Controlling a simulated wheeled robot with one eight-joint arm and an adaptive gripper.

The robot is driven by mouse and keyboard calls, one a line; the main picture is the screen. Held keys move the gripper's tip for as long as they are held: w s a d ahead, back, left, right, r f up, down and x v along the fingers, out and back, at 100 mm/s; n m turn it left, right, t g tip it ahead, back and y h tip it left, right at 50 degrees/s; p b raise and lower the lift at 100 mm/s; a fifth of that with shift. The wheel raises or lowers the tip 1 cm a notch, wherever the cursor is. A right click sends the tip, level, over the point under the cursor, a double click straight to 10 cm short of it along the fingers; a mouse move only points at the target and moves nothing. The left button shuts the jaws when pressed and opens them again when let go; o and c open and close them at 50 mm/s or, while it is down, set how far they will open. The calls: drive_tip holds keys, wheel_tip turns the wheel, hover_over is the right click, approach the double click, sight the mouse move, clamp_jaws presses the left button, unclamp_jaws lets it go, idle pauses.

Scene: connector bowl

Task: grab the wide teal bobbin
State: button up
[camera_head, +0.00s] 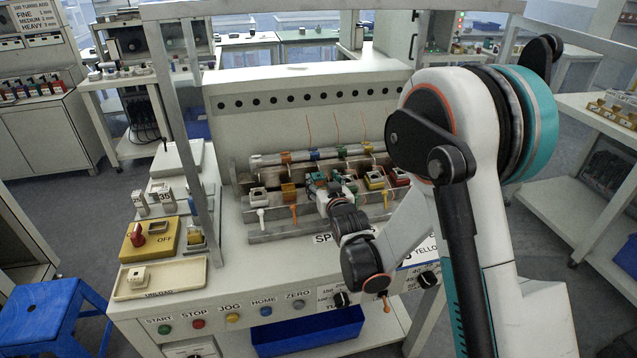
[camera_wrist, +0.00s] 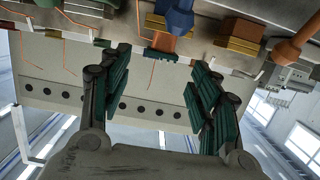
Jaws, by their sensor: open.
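My gripper (camera_head: 321,186) reaches over the middle of the bobbin row on the white winding machine (camera_head: 310,100). In the wrist view my gripper (camera_wrist: 159,62) is open, its two dark green-padded fingers wide apart with nothing held between them. Past the fingertips is an orange-brown block (camera_wrist: 161,42) with a blue piece (camera_wrist: 180,18) above it. In the head view a small teal patch shows at my gripper; I cannot tell whether it is the teal bobbin or my finger pads. My wrist hides part of the row there.
A grey post (camera_head: 194,120) stands at the left. A cream tray (camera_head: 185,274) and a yellow switch box (camera_head: 135,252) are at the front left.

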sight(319, 178)
drive_tip(key=w, duration=0.1)
drive_tip(key=w+f+b, duration=0.1)
drive_tip(key=w+a, duration=0.1)
drive_tip(key=shift+w+f+b, duration=0.25)
drive_tip(key=shift+f+b, duration=0.15)
drive_tip(key=shift+w+a, duration=0.15)
drive_tip(key=shift+w, duration=0.35)
drive_tip(key=c, duration=1.1)
